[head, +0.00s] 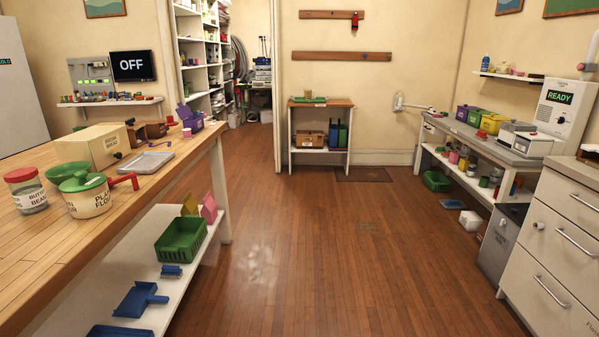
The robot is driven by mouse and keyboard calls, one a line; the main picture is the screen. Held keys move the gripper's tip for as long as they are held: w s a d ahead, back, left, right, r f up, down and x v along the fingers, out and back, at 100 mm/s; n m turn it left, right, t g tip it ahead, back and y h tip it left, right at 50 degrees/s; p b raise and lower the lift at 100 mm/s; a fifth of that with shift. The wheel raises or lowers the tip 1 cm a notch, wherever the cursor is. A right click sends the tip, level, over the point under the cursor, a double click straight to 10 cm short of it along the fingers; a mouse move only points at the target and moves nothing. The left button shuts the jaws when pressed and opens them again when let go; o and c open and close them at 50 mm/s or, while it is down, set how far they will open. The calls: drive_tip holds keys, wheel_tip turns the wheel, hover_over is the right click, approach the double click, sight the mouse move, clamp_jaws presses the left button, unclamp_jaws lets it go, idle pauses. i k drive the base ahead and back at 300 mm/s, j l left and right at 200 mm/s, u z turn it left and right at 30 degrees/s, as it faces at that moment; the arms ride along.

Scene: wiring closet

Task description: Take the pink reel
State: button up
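No pink reel can be made out for certain. A small pink cylinder (453,157) stands on the lower shelf of the grey-topped bench at the right, among other small items. A small pink piece (187,132) sits on the wooden table at the left, near a purple bin (191,119). Both are too small to tell whether they are reels. My gripper is not in view.
The wooden table (40,232) fills the left side; a green crate (181,240) is on its lower shelf. The grey-topped bench (470,133) and white drawers (552,250) line the right. The wooden floor (310,250) between is clear. A doorway opens at the back left.

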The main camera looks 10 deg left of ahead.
sight(186, 132)
drive_tip(key=i+u, duration=0.2)
drive_tip(key=i, duration=1.7)
drive_tip(key=i+u, duration=0.1)
drive_tip(key=i, duration=0.5)
drive_tip(key=i+l+u, duration=0.15)
drive_tip(key=i, duration=0.45)
drive_tip(key=i+l+u, duration=0.1)
drive_tip(key=i, duration=0.5)
